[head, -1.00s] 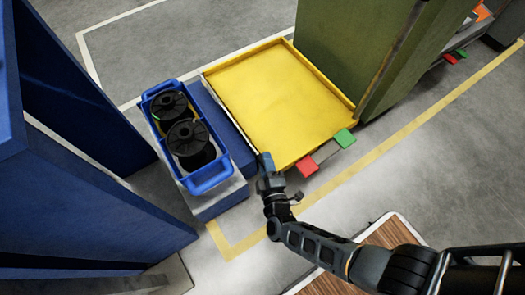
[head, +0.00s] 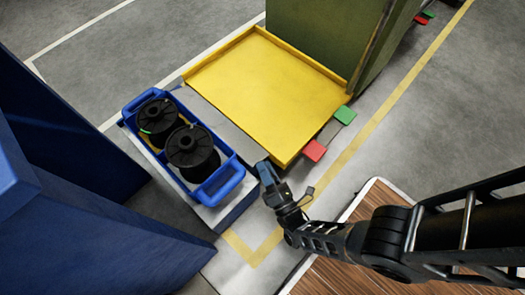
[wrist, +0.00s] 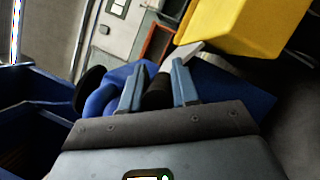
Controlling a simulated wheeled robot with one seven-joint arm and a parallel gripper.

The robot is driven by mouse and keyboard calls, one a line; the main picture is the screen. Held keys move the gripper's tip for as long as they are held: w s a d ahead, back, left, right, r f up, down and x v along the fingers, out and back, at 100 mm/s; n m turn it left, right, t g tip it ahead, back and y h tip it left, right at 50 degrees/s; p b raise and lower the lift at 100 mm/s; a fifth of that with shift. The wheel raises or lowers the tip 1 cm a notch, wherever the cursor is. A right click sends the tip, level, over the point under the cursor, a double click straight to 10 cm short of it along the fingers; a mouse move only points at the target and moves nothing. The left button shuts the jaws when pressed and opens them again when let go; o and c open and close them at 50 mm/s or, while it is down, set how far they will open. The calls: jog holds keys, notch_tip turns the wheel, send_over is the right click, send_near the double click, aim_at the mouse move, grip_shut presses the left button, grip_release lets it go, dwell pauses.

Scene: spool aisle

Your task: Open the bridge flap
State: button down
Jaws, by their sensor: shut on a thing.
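The bridge flap (head: 220,120) shows in the head view as a flat grey strip between the blue tote's stand and the yellow tray (head: 265,85). It looks about level with the tray. My gripper (head: 264,170) is at the flap's near end, beside the tray's near corner. In the wrist view my gripper (wrist: 158,85) is shut on a dark bar (wrist: 157,94), which seems to be the flap's handle. How the bar joins the flap is hidden.
A blue tote (head: 222,182) with two black spools (head: 192,150) stands left of the flap. Red (head: 314,150) and green (head: 345,115) tabs stick out from the tray side. A green cabinet (head: 325,35) stands behind. Blue panels (head: 70,130) fill the left.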

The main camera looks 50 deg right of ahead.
jog(key=shift+a+f+n+t+y, duration=0.15)
jog(key=shift+f+n+t+y, duration=0.2)
jog(key=shift+n, duration=0.45)
jog(key=shift+f+b, duration=0.1)
jog(key=shift+b, duration=0.2)
jog(key=c, duration=0.9)
grip_release()
